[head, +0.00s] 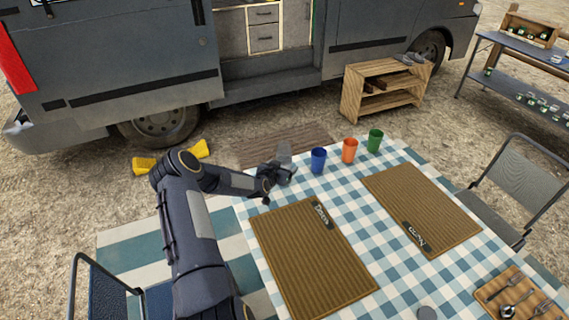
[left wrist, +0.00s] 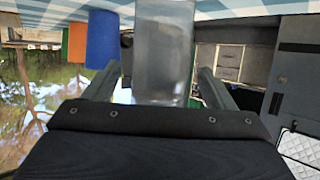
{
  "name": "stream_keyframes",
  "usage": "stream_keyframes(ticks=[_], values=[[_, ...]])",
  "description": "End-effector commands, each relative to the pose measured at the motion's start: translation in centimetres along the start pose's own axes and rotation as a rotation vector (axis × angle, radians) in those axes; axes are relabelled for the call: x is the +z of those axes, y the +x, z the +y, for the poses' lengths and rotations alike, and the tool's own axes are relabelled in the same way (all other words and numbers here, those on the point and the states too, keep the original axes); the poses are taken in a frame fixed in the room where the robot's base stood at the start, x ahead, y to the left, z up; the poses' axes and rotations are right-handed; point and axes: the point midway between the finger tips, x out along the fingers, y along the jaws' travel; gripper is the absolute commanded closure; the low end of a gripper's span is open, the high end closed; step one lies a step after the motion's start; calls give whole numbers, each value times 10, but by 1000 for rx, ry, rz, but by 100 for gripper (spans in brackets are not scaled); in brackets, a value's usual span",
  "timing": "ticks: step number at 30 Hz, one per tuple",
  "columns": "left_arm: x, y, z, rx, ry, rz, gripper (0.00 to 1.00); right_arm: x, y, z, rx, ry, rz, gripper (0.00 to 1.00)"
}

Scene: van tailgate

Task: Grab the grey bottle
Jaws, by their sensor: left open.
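The grey bottle (head: 284,148) looks like a plain translucent grey tumbler. It stands upright at the far left edge of the checked tablecloth, partly hidden behind my left gripper (head: 279,178). In the left wrist view, which is upside down, the grey bottle (left wrist: 163,55) lies between the two open fingers of my left gripper (left wrist: 160,78). Gaps show on both sides, and I cannot tell how deep it sits between them. My right gripper is not in view.
A blue cup (head: 318,160), an orange cup (head: 349,150) and a green cup (head: 375,140) stand in a row to the right. Two brown placemats (head: 312,262) (head: 422,208) lie nearer. A cutlery tray (head: 490,293) is at the front right. The van (head: 130,60) stands behind.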

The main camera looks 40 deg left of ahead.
Motion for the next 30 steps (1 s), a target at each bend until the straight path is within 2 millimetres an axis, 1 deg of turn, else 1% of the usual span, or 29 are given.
stream_keyframes(ticks=[1,5,13,26,27,30], values=[[-1,7,1,1,-2,0,22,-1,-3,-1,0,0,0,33],[0,18,0,1,-1,-1,22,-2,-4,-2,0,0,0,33],[0,21,0,1,0,-1,22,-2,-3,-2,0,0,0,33],[0,20,0,1,0,-1,78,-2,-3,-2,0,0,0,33],[-1,21,0,0,0,1,81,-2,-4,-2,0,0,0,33],[-1,20,0,0,0,1,81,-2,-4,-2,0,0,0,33]])
